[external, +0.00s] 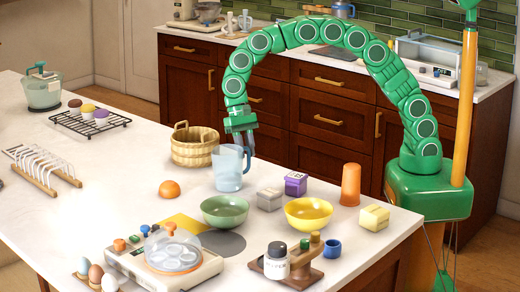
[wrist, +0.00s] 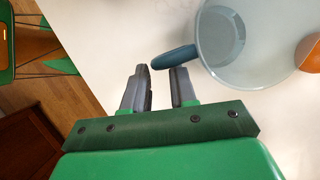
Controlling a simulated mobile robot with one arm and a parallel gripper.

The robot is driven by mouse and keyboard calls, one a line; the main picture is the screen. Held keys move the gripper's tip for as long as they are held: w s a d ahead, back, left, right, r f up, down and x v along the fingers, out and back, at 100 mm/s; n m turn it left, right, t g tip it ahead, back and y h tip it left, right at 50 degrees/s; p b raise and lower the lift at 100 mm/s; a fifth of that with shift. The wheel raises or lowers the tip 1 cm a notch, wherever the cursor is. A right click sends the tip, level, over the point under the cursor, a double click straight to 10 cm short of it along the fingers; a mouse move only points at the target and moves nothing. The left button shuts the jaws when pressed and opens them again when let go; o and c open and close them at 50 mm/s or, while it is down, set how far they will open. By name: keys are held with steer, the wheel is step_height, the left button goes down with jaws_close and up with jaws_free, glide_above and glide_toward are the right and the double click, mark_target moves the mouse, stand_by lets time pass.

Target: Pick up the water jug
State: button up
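The water jug (external: 228,168) is a pale blue, see-through jug standing upright on the white island counter, next to the wicker basket. In the wrist view I look down into the jug (wrist: 240,45) at the upper right, with its dark blue handle (wrist: 174,57) pointing left. My gripper (external: 246,158) hangs pointing down at the jug's handle side. In the wrist view my gripper (wrist: 160,72) is open, with a clear gap between its fingers. The handle shows just past the fingertips; I cannot tell whether they touch it. Nothing is held.
The wicker basket (external: 194,146) stands behind left of the jug. A green bowl (external: 225,211), an orange (external: 169,189), a grey box (external: 270,199) and a purple box (external: 296,184) are near it. An orange cup (external: 350,186) stands to the right.

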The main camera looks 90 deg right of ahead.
steer(key=shift+x, duration=1.35)
steer(key=shift+d, duration=0.1)
jaws_close()
steer(key=shift+r, duration=0.2)
steer(key=s+d+r, duration=0.3)
steer(key=s+r, duration=0.9)
steer(key=s, duration=0.1)
steer(key=shift+s+r, duration=0.2)
steer(key=shift+r, duration=0.1)
stand_by(0.3)
